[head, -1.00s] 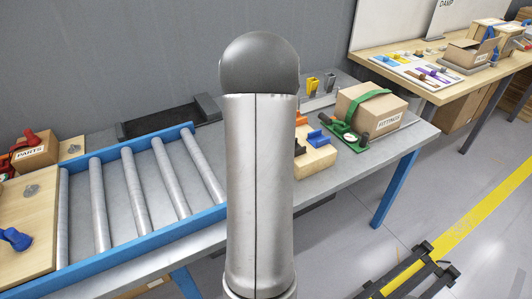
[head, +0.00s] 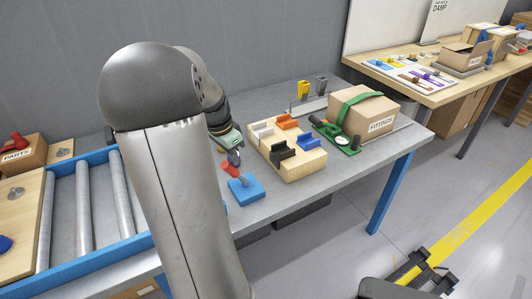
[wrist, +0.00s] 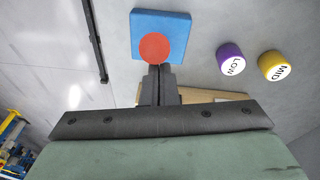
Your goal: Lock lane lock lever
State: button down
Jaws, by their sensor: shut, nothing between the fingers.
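The lane lock lever appears to be the blue base (head: 246,190) with a red-tipped handle (head: 231,170), on the grey table just right of the roller conveyor. In the wrist view, the blue base (wrist: 178,22) lies beyond my fingertips and the round red tip (wrist: 155,48) is right at their ends. My gripper (wrist: 159,70) is shut with nothing between its fingers. In the head view, my gripper (head: 236,158) is just above and behind the red handle. I cannot tell whether the fingertips touch it.
A wooden block with coloured holders (head: 290,160) stands right of the lever, with a green strap clamp (head: 340,140) and FITTINGS box (head: 365,112) beyond. Purple LOW (wrist: 231,58) and yellow MID (wrist: 275,66) cylinders lie right in the wrist view. The conveyor (head: 82,215) is left.

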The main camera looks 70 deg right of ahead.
jog(key=shift+w+a+f, duration=0.1)
jog(key=shift+w+a, duration=0.05)
jog(key=shift+a, duration=0.05)
jog(key=p+v, duration=0.7)
jog(key=v, duration=0.3)
jog(key=shift+w+a, duration=0.1)
jog(key=shift+a, duration=0.05)
dwell(0.4)
